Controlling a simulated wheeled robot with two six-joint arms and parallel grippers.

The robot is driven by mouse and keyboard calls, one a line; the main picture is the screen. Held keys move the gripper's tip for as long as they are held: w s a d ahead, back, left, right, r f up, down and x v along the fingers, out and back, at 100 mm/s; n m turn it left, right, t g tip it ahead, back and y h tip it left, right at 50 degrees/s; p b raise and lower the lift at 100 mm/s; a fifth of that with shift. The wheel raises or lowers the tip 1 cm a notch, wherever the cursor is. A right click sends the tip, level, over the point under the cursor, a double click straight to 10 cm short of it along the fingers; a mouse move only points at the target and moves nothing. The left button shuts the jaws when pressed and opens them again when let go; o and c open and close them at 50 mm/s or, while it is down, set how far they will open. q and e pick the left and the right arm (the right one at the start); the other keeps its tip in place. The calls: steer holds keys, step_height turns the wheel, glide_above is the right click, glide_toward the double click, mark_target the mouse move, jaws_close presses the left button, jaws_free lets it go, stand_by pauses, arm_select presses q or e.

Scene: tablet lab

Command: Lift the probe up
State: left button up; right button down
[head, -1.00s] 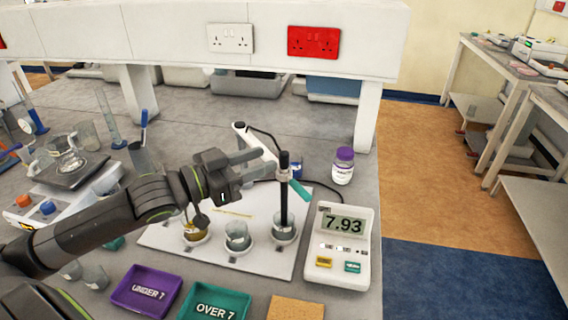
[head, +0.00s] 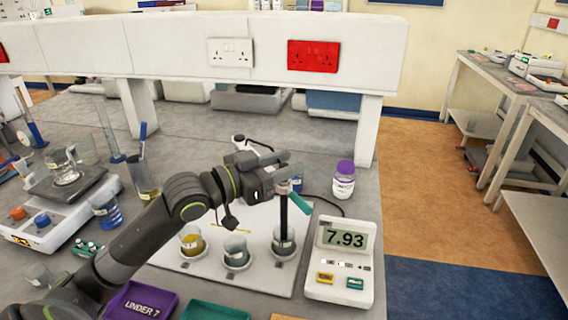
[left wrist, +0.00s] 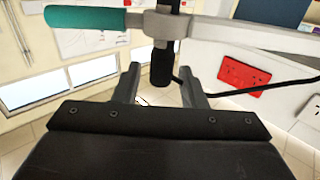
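The probe (head: 284,217) is a black upright rod standing in the right-hand beaker (head: 284,243) on the white board. A holder with a teal handle (head: 300,200) crosses it near the top. In the left wrist view the handle (left wrist: 85,18) and the probe's black end (left wrist: 162,66) show just beyond my fingers. My left gripper (head: 287,164) is at the probe's top in the head view. Its two fingers (left wrist: 160,88) are apart, with the probe in line with the gap; I cannot tell whether they touch it. My right gripper is not in view.
The meter (head: 342,260) reads 7.93, right of the beakers. A purple-capped bottle (head: 344,182) stands behind the meter. A purple UNDER 7 tray (head: 140,302) lies in front.

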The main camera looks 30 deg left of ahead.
arm_select(q)
jaws_close()
steer(key=shift+r, duration=0.1)
step_height(320, 180, up, 8)
steer(key=p, duration=0.7)
steer(key=shift+w, duration=0.1)
steer(key=shift+c, duration=0.4)
jaws_free()
steer(key=shift+o, duration=0.4)
